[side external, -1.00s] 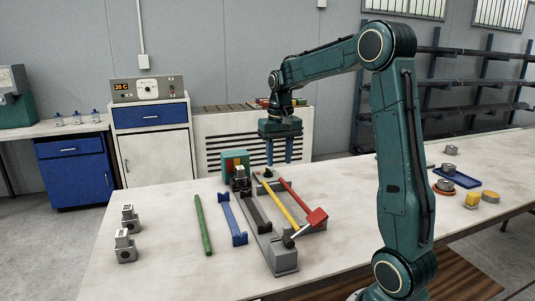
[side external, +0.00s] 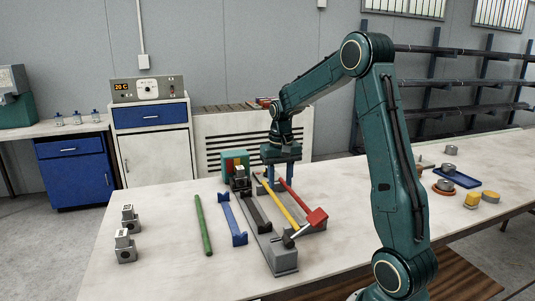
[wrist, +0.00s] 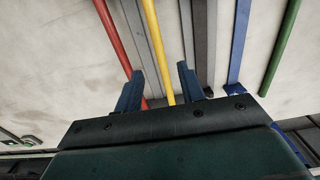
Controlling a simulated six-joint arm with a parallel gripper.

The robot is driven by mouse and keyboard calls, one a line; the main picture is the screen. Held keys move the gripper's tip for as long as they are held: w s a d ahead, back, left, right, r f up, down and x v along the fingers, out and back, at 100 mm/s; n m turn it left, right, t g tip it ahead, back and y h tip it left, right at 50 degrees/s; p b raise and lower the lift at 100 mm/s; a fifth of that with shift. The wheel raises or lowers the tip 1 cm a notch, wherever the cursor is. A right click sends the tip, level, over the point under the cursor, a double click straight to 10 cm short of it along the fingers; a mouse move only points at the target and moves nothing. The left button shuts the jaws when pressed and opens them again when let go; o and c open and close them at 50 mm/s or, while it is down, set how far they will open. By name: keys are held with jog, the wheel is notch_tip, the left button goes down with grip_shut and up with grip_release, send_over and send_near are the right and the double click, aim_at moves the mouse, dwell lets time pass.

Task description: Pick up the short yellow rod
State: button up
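The yellow rod (side external: 279,200) lies on the grey fixture, beside the red rod (side external: 299,203). My gripper (side external: 286,183) is open and empty, low over the far end of the yellow rod, fingers pointing down. The near part of the yellow rod is hidden behind the gripper body in the wrist view.
A blue bar (side external: 232,220) and green rod (side external: 203,225) lie to the left. A green box (side external: 229,161) stands at the fixture's far end.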

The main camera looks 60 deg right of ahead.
aim_at(280, 203)
jog(key=shift+f, duration=0.8)
jog(key=shift+f, duration=2.6)
grip_shut()
